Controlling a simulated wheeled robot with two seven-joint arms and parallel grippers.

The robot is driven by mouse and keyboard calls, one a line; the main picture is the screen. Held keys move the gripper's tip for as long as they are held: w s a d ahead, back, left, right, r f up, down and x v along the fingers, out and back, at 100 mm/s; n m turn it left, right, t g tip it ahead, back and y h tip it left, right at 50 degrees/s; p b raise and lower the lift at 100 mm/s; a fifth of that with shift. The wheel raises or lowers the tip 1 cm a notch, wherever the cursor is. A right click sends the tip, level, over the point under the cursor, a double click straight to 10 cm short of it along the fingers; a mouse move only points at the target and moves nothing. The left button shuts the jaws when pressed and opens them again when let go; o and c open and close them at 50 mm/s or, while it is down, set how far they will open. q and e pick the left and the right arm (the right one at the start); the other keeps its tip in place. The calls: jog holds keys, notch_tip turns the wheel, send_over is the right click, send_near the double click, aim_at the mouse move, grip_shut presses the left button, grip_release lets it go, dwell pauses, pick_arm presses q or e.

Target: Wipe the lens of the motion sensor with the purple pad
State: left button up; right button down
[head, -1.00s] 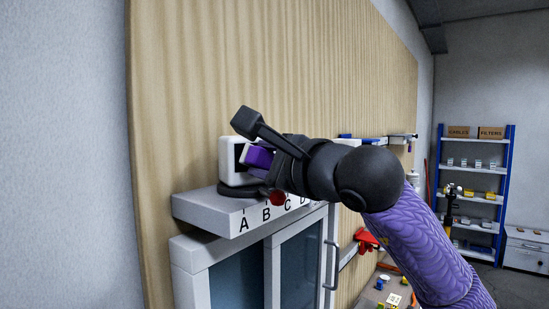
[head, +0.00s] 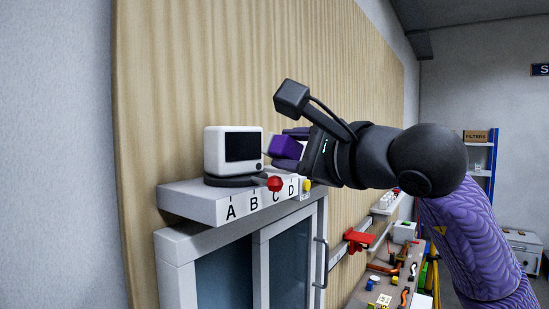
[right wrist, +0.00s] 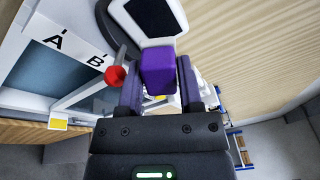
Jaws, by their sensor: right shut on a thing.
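The motion sensor (head: 217,150) is a white box with a dark lens (head: 243,146) on its front. It stands upright on a dark round base on the shelf lettered A to D. It also shows at the top of the right wrist view (right wrist: 168,32), with its lens (right wrist: 153,17). My right gripper (head: 287,145) is to the right of the sensor and shut on the purple pad (head: 283,147). In the right wrist view the pad (right wrist: 158,73) sits between the two fingers. In the head view a gap shows between pad and lens. My left gripper is not in view.
The white shelf (head: 190,202) sits above a glass-fronted cabinet (head: 225,278). A red knob (head: 274,184) and a yellow one (head: 306,185) show at the shelf's front. A wooden panel (head: 200,70) stands behind. A cluttered bench (head: 385,285) lies below at the right.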

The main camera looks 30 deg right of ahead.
jog(key=shift+s, duration=0.25)
jog(key=shift+s+d+b, duration=0.15)
jog(key=shift+s+b, duration=0.15)
jog(key=shift+s, duration=0.45)
jog(key=shift+s+d+b, duration=0.1)
jog(key=shift+s+b, duration=0.15)
jog(key=shift+s, duration=0.5)
